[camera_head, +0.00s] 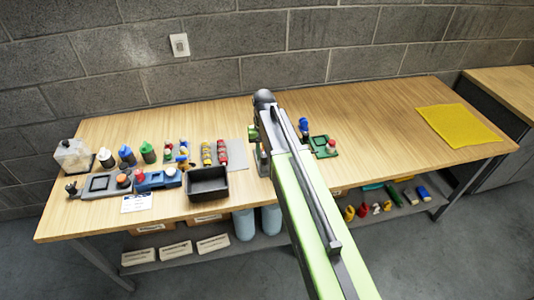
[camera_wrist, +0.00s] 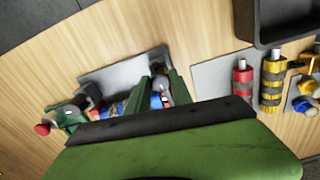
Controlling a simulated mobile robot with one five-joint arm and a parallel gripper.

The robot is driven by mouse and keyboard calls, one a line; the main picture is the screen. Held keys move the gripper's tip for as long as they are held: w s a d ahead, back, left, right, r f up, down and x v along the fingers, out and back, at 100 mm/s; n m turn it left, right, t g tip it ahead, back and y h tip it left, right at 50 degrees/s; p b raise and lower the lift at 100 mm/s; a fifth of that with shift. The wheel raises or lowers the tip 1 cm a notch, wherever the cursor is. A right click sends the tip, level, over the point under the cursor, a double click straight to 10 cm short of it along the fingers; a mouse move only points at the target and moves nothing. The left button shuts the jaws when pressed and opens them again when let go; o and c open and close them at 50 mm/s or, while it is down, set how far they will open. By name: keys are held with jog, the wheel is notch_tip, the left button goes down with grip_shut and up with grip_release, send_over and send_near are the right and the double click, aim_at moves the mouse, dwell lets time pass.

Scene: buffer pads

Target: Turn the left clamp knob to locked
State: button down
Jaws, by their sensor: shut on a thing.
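Two low clamp-like fixtures stand at the left end of the bench in the head view: a grey one (camera_head: 101,184) and a blue one (camera_head: 152,183). Orange-topped round knobs (camera_head: 123,181) sit by them; their locked or unlocked state is too small to read. My gripper (camera_head: 260,148) is far to the right of these fixtures, largely hidden behind my arm. In the wrist view my gripper (camera_wrist: 163,88) has its green fingers shut on a small blue, red and white object (camera_wrist: 157,100), mostly hidden. A pale grey pad (camera_wrist: 110,73) lies beneath. The clamp fixtures are outside the wrist view.
A black open tray (camera_head: 208,191) stands between the fixtures and my gripper. A green fixture (camera_head: 319,144) is right of my arm. Bottles (camera_head: 127,155) line the back left. Bench space before the yellow mat (camera_head: 455,124) is clear.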

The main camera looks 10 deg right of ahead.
aim_at(264, 155)
jog(key=shift+w+m, duration=0.1)
jog(key=shift+m, duration=0.3)
jog(key=c, duration=1.1)
grip_release()
notch_tip(264, 155, up, 17)
jog(key=p, duration=1.7)
jog(key=shift+r, duration=0.2)
